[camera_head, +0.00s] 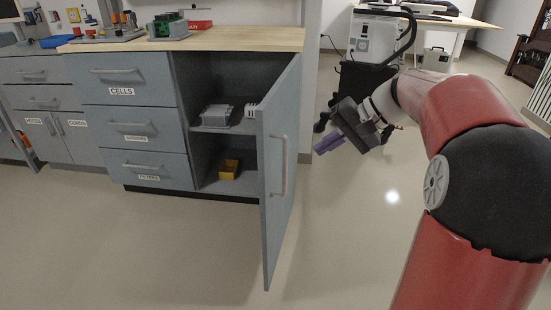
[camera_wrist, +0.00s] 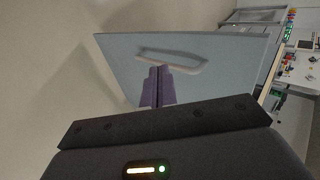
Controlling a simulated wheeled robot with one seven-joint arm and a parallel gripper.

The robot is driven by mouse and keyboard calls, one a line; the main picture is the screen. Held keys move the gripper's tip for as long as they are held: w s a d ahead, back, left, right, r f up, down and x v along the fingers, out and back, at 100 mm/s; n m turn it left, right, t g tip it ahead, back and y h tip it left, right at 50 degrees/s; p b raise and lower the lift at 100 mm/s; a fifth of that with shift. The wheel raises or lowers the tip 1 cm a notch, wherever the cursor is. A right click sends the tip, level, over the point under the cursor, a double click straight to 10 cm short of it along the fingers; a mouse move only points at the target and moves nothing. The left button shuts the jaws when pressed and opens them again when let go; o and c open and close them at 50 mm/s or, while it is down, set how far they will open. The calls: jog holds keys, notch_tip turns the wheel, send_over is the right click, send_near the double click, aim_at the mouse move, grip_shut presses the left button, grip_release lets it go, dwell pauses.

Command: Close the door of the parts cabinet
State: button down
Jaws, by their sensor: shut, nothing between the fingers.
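The parts cabinet (camera_head: 225,75) stands under the wooden counter, and its blue-grey door (camera_head: 280,165) is wide open, swung out toward me. The door has a pale vertical bar handle on its outer face. My gripper (camera_head: 328,144) is to the right of the door, on its outer side, with its purple fingers pointing left toward it and a gap showing between. In the wrist view the door (camera_wrist: 225,50) with its handle fills the upper middle, and my shut, empty purple fingers (camera_wrist: 158,85) overlap its lower edge. Contact with the door cannot be told there.
Inside the cabinet are a grey part (camera_head: 216,116) on the shelf and a yellow bin (camera_head: 230,169) below. Labelled drawers (camera_head: 130,125) stand to the left. A ventilator on a dark cart (camera_head: 372,45) stands behind my gripper. The floor before the cabinet is clear.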

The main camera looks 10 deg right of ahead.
send_near(266, 167)
jog(key=f, duration=0.1)
jog(key=a+f, duration=0.1)
jog(key=f, duration=0.1)
jog(key=w+a+f, duration=0.1)
jog(key=shift+w+a+f, duration=0.1)
jog(key=shift+w+f, duration=0.05)
jog(key=shift+f, duration=0.05)
jog(key=shift+w+a+f, duration=0.1)
jog(key=shift+w+a, duration=0.2)
jog(key=shift+a, duration=0.45)
